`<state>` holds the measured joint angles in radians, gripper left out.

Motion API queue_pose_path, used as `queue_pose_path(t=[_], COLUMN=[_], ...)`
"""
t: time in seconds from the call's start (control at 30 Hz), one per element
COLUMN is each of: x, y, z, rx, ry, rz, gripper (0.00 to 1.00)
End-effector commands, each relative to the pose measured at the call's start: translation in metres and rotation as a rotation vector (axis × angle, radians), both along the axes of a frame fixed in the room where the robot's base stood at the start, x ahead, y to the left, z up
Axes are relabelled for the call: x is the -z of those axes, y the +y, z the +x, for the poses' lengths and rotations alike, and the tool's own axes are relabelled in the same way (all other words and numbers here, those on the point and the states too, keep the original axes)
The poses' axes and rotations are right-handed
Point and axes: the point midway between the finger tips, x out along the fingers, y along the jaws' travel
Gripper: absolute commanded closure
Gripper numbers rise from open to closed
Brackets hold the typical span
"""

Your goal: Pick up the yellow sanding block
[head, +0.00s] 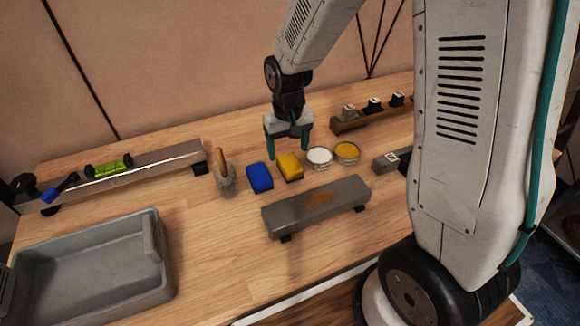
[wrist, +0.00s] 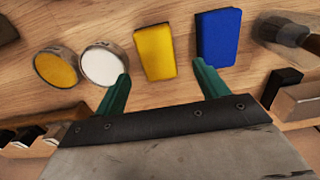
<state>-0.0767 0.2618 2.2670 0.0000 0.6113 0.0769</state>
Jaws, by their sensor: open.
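The yellow sanding block (head: 290,167) lies on the wooden table, between a blue block (head: 260,177) and a round tin with white contents (head: 319,157). My gripper (head: 289,148) is open and empty, with its green fingers pointing down, and appears above and behind the yellow block in the head view. In the wrist view the yellow block (wrist: 155,53) shows beyond the gap between the fingertips (wrist: 162,78). The blue block (wrist: 217,37) is just right of it there, near the right finger. The white tin (wrist: 104,64) is behind the left fingertip.
A yellow-filled tin (head: 347,152) stands right of the white one. A grey raised bar (head: 317,206) lies in front. A grey bin (head: 90,270) is at front left. A wooden rack (head: 372,118) is behind right.

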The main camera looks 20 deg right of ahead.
Motion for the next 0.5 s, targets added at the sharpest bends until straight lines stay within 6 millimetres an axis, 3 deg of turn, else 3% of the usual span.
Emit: queue_pose_path(t=[0.3,0.5], x=[0.044,0.059], y=[-0.003,-0.003], z=[-0.005,-0.004], rx=[0.001,0.000], ry=[0.006,0.001], rz=[0.000,0.000], gripper=[0.27,0.27])
